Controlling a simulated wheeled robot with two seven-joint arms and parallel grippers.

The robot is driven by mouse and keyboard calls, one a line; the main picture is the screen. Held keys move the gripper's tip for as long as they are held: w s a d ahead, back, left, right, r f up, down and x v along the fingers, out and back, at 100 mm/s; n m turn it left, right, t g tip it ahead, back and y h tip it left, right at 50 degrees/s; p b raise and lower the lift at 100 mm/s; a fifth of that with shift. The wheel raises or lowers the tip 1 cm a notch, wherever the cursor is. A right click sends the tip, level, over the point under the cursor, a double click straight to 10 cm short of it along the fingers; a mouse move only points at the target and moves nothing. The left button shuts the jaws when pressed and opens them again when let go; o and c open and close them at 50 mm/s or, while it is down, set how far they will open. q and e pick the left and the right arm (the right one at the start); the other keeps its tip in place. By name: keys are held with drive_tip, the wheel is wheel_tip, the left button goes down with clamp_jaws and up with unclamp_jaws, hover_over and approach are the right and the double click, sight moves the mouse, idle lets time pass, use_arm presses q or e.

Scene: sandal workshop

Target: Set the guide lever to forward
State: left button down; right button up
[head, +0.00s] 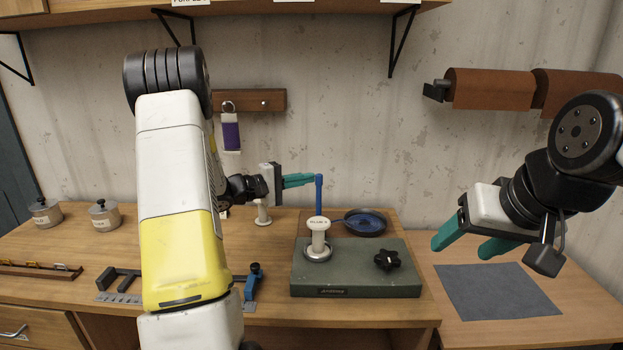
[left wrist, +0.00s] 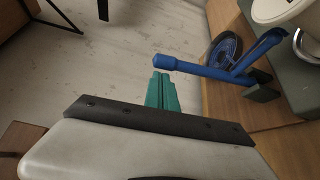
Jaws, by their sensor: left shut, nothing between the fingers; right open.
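A blue lever (head: 319,196), which looks like the guide lever, stands about upright at the back of a green block (head: 345,283). Its lower end is hidden behind a white labelled post (head: 318,236). In the left wrist view the lever (left wrist: 205,70) has a thicker knob at its free end. My left gripper (head: 312,178) is shut and empty, its teal fingertips at the lever's top from the left. In the left wrist view the fingers (left wrist: 160,88) end beside the knob; I cannot tell whether they touch it. My right gripper (head: 463,244) is open and empty, at the right.
A dark round dish (head: 366,222) with blue inside lies behind the block, and a black star knob (head: 387,260) sits on it. A grey mat (head: 497,292) lies below my right gripper. Two lidded tins (head: 104,216) stand at far left. Brown rolls (head: 490,88) hang on the wall.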

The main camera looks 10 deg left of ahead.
use_arm(q)
drive_tip(key=shift+s+d, duration=0.2)
drive_tip(key=shift+s, duration=0.95)
